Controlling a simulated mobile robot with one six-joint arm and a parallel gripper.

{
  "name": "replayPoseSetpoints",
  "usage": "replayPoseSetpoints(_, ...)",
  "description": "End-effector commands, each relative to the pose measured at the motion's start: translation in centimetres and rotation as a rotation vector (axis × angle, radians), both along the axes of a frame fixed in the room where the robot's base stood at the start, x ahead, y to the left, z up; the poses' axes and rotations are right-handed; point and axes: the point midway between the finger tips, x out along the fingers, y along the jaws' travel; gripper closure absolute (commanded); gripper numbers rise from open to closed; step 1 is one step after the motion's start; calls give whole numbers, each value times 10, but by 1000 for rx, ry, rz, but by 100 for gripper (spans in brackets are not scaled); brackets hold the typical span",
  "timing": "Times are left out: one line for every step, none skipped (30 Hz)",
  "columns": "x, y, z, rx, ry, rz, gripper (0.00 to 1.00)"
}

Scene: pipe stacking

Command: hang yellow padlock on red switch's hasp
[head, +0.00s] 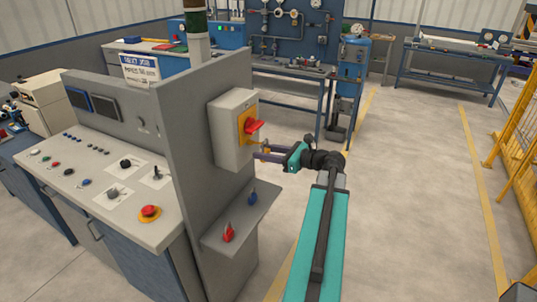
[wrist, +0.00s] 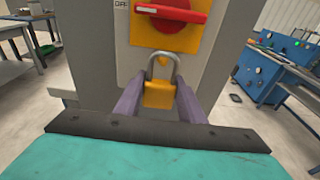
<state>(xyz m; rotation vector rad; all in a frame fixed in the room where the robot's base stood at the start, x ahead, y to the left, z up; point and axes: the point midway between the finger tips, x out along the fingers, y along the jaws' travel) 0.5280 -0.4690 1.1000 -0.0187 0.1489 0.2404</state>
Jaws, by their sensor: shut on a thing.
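The yellow padlock (wrist: 159,96) is held upright between my gripper's two purple fingers (wrist: 160,98), with its grey shackle on top. In the head view my gripper (head: 262,156) is just in front of the grey switch box (head: 226,140), and the padlock (head: 267,148) shows as a small yellow spot. The red switch (wrist: 172,10) sits on a yellow plate (wrist: 163,38) above the padlock in the wrist view; it also shows in the head view (head: 254,126). The shackle top overlaps the plate's lower edge in the wrist view.
A grey shelf (head: 245,215) below the box holds a red padlock (head: 228,233) and a blue one (head: 252,197). A control desk (head: 90,185) with buttons stands left of the panel. The floor (head: 400,200) to the right is open.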

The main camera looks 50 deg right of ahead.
Motion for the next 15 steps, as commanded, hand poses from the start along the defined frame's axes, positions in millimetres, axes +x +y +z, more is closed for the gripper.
replayPoseSetpoints(3, 0, -1, 0, 0, 0, 88)
replayPoseSetpoints(4, 1, -1, 0, 0, 0, 88)
replayPoseSetpoints(6, 1, -1, 0, 0, 0, 88)
replayPoseSetpoints(7, 2, -1, 0, 0, 1, 88)
replayPoseSetpoints(9, 2, -1, 0, 0, 1, 88)
replayPoseSetpoints(10, 3, -1, 0, 0, 2, 88)
replayPoseSetpoints(12, 3, -1, 0, 0, 2, 88)
replayPoseSetpoints(13, 4, -2, 0, 0, 2, 88)
replayPoseSetpoints(15, 4, -2, 0, 0, 2, 88)
replayPoseSetpoints(16, 4, -2, 0, 0, 2, 88)
replayPoseSetpoints(17, 5, -2, 0, 0, 2, 88)
replayPoseSetpoints(19, 5, -2, 0, 0, 1, 88)
replayPoseSetpoints(21, 5, -2, 0, 0, 1, 88)
replayPoseSetpoints(22, 6, -2, 0, -1, 1, 88)
replayPoseSetpoints(24, 6, -3, 0, -1, 1, 88)
